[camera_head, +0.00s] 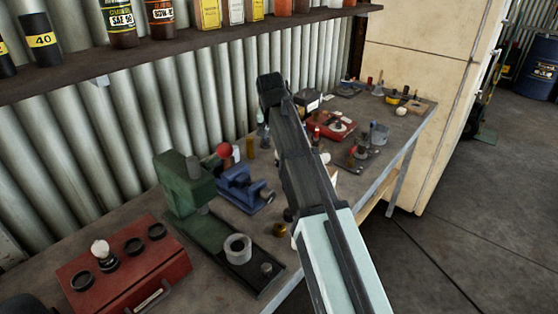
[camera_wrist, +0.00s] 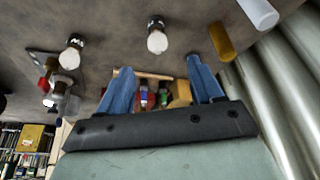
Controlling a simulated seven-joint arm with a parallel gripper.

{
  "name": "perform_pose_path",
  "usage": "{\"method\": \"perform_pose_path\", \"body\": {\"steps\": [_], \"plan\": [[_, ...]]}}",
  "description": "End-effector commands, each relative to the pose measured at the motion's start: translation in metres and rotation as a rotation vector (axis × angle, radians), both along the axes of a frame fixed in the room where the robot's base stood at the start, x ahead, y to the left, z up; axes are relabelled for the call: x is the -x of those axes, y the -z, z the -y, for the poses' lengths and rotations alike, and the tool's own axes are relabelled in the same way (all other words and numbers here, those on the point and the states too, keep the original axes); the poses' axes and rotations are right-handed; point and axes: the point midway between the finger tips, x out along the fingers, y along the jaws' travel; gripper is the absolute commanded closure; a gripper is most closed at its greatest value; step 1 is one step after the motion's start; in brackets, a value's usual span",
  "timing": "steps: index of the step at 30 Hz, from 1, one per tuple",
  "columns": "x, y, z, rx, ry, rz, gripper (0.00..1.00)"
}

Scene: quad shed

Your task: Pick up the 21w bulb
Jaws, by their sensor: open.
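In the wrist view two white bulbs with dark bases stand on the bench top: one bulb (camera_wrist: 157,38) lies beyond the gap between my fingers, and another bulb (camera_wrist: 72,52) is to the left. I cannot read which is the 21w bulb. My gripper (camera_wrist: 160,68) is open, its two blue fingers spread with no bulb between them. In the head view my arm crosses the bench and hides the fingers. A small white rounded thing (camera_head: 325,157) shows just right of my arm, partly hidden. Another white bulb-like piece (camera_head: 101,248) stands on a red box.
A yellow cylinder (camera_wrist: 222,40) and a white cylinder (camera_wrist: 258,12) stand near the right finger, by the corrugated wall (camera_wrist: 300,60). A green press (camera_head: 185,185), a blue vice (camera_head: 243,190) and a red box (camera_head: 140,285) crowd the bench's near left. A shelf (camera_head: 180,38) overhangs the bench.

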Motion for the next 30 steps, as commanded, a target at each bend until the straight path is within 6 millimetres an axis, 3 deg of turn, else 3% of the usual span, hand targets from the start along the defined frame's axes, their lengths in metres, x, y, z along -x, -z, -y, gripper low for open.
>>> {"method": "perform_pose_path", "body": {"steps": [10, 23, 30], "plan": [[-0.019, 0.048, 0.005, 0.001, -0.002, -0.003, 0.34], [-0.026, 0.068, 0.007, 0.001, -0.004, -0.002, 0.34], [-0.034, 0.094, 0.012, 0.001, -0.002, -0.003, 0.34]]}}
